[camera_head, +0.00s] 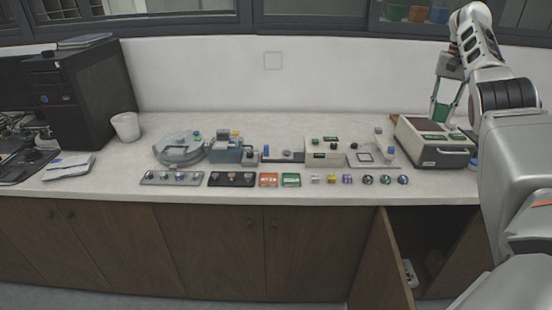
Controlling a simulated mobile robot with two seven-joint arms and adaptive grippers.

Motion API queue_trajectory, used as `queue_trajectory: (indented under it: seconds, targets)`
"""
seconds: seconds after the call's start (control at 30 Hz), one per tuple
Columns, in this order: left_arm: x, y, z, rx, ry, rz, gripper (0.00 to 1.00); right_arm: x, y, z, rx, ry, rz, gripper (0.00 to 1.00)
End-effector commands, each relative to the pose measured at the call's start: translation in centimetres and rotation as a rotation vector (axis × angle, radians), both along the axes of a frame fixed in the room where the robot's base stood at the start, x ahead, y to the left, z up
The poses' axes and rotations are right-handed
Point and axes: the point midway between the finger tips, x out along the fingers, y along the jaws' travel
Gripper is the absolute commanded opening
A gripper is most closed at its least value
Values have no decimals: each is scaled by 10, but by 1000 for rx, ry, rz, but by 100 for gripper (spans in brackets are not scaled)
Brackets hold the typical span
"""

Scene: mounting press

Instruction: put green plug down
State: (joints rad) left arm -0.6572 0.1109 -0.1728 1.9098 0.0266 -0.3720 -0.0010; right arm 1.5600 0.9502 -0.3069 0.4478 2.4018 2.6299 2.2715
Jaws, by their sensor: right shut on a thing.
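My right gripper (447,106) is at the right, above the back of a white and dark box-shaped device (437,151). Its fingers point down and are shut on the green plug (440,112), a small green piece at the fingertips. The plug is close to the top of the device; I cannot tell if it touches it. The device has dark panels on top and a handle on its front. My left gripper is not in view.
A beige box (325,151), a round grey machine (181,148) and small parts in a row stand along the white counter (240,189). A black computer tower (84,92) and a white cup (126,126) are at the left. A cabinet door (380,262) hangs open below.

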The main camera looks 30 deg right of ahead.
Motion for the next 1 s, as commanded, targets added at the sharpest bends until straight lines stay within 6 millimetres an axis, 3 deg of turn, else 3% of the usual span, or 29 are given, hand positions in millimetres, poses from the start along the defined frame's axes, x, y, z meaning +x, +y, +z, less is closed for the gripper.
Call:
queue_trajectory:
  seconds: [0.57, 1.0]
  targets:
    - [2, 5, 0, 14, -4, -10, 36, -20, -23, 16, -7, -13, -84, 0]
    - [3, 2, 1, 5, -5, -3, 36, -46, -42, 20, -5, -15, -151, 0]
